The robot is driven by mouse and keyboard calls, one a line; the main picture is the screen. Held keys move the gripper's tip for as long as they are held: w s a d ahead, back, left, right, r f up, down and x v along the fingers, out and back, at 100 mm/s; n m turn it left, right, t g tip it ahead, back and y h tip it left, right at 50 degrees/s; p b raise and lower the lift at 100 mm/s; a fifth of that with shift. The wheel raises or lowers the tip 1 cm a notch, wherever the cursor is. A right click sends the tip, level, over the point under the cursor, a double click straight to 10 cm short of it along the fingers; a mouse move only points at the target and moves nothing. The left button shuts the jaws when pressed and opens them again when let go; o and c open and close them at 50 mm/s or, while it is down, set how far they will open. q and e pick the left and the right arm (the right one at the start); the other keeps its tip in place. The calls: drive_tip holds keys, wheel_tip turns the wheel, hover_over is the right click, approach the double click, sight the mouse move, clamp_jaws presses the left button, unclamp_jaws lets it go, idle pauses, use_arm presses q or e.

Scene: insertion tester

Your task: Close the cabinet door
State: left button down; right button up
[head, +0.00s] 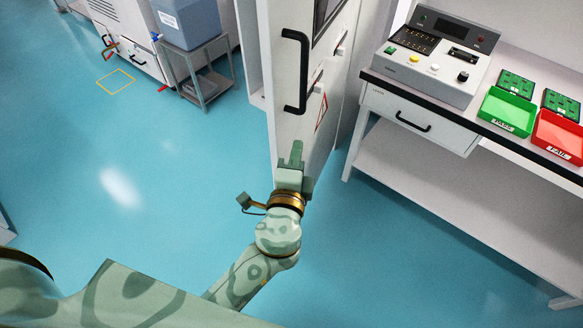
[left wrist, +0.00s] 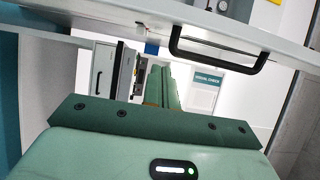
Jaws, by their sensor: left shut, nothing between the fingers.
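The white cabinet door (head: 286,128) stands open near the middle of the head view, with a black bar handle (head: 296,72) on its face. In the left wrist view the door's pale panel (left wrist: 120,8) crosses the top, and the handle (left wrist: 222,58) hangs to the right of the fingers. My left gripper (head: 297,152) is shut and empty, fingers pointing up, at the lower part of the door and below the handle. Its fingers also show in the left wrist view (left wrist: 161,85). I cannot tell whether it touches the door. My right gripper is out of view.
A white bench (head: 400,165) on the right carries a grey tester (head: 432,62), a green tray (head: 507,111) and a red tray (head: 560,135). A grey cart (head: 204,84) with a blue-grey bin (head: 187,22) stands at the back left. The blue floor (head: 150,150) on the left is clear.

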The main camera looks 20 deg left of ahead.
sight(281, 136)
use_arm(q)
drive_tip(key=shift+w+a+p, duration=0.2)
drive_tip(key=shift+w+a, duration=0.75)
drive_tip(key=shift+a, duration=0.15)
drive_tip(key=shift+w+a+p, duration=0.15)
drive_tip(key=shift+w+a, duration=0.75)
drive_tip(key=shift+a, duration=0.2)
drive_tip(key=shift+a, duration=0.1)
